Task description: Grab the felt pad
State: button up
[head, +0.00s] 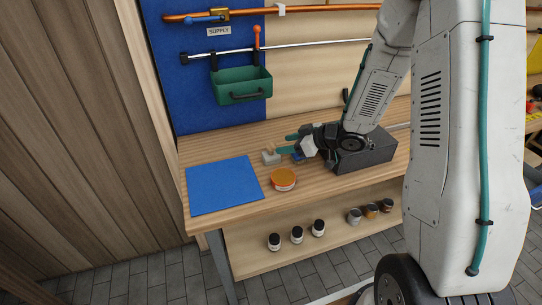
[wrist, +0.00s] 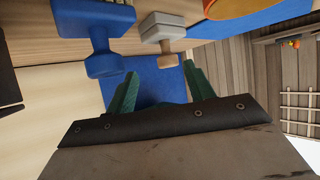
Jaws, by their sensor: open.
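My gripper (head: 288,144) is open over the back of the bench, its green fingers pointing left; they also show in the wrist view (wrist: 161,80), with nothing between them. No thing is plainly marked as the felt pad. A small blue knobbed piece (head: 298,156) sits by the fingers, partly hidden by my gripper; it shows in the wrist view (wrist: 100,38) beyond the fingers, apart from them. A grey block with a wooden knob (head: 270,158) stands to its left, also in the wrist view (wrist: 165,28). A flat blue sheet (head: 223,186) lies at the bench's left end.
An orange-lidded round tin (head: 283,180) stands on the bench in front of the blocks. A green bin (head: 240,86) hangs on the blue wall panel (head: 190,110). Jars stand on the lower shelf.

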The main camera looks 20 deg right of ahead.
aim_at(267, 152)
jog(key=shift+a+f, duration=0.25)
jog(key=x, duration=0.4)
jog(key=a+x, duration=0.1)
jog(key=x, duration=0.1)
jog(key=shift+a+r, duration=0.1)
jog(key=shift+r, duration=0.2)
jog(key=shift+w+a+f, duration=0.25)
jog(key=shift+w+a, duration=0.05)
jog(key=shift+w, duration=0.05)
jog(key=c, duration=1)
